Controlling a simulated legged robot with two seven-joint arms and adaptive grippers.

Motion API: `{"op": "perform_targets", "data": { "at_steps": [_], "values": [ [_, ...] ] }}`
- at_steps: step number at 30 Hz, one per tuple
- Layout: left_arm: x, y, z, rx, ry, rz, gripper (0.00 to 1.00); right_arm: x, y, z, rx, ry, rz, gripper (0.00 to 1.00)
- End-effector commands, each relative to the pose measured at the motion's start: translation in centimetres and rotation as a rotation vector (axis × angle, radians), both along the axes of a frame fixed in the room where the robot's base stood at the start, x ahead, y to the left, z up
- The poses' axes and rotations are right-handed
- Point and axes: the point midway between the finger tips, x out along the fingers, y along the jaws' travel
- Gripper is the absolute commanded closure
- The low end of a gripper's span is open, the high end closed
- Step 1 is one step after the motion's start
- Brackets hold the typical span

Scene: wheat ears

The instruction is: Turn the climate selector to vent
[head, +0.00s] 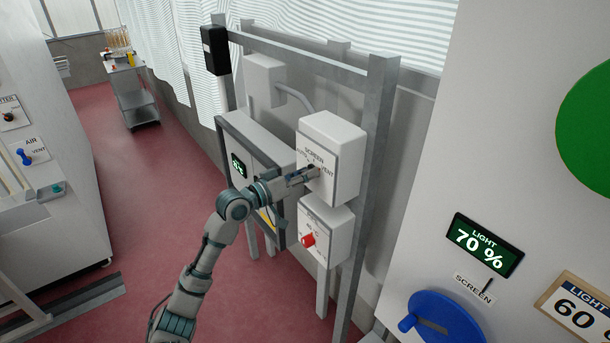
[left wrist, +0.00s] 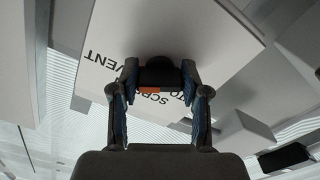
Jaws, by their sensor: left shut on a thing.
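The climate selector is a white box (head: 338,138) on the grey frame, with SCREEN and VENT lettering on its face. Its dark knob (left wrist: 158,72) with an orange mark shows between my fingers in the left wrist view, where the lettering appears upside down. My left gripper (head: 311,174) reaches the box face from the left and is shut on the knob. The fingers cover most of the knob in the head view. Which label the knob points to is not clear. My right gripper is not in view.
A second white box (head: 325,232) with a red knob (head: 308,240) sits directly below. A grey cabinet (head: 262,150) with a green display is left of it. A panel with a blue wheel (head: 445,318) and a LIGHT 70 % display (head: 485,245) stands at right. Red floor is open at left.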

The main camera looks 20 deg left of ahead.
Motion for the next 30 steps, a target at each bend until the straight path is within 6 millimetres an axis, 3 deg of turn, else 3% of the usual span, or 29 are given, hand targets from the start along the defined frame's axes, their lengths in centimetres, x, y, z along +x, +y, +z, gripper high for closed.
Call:
{"op": "perform_targets", "data": {
  "at_steps": [1, 5, 6, 8, 9, 20, 30],
  "values": [
    [0.1, -0.2, -0.9, 0.010, 0.018, -0.002, 0.89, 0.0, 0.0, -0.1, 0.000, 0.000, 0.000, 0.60],
    [0.1, -0.1, -0.9, 0.010, 0.018, -0.002, 0.89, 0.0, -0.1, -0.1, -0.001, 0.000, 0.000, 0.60],
    [0.1, -0.1, -0.9, 0.010, 0.018, -0.002, 0.47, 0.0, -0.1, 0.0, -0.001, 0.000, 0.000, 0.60],
    [0.1, -0.1, -0.9, 0.010, 0.016, -0.003, 0.32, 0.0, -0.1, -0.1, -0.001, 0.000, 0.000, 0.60],
    [0.1, -0.1, -0.8, 0.009, 0.015, -0.002, 0.29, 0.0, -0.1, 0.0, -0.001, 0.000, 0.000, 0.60],
    [-0.5, 0.4, -0.2, 0.005, 0.005, 0.001, 0.29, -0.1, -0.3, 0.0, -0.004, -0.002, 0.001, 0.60],
    [-5.6, 4.6, -0.5, 0.008, 0.009, 0.003, 0.29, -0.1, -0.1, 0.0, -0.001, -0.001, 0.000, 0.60]
  ]
}}
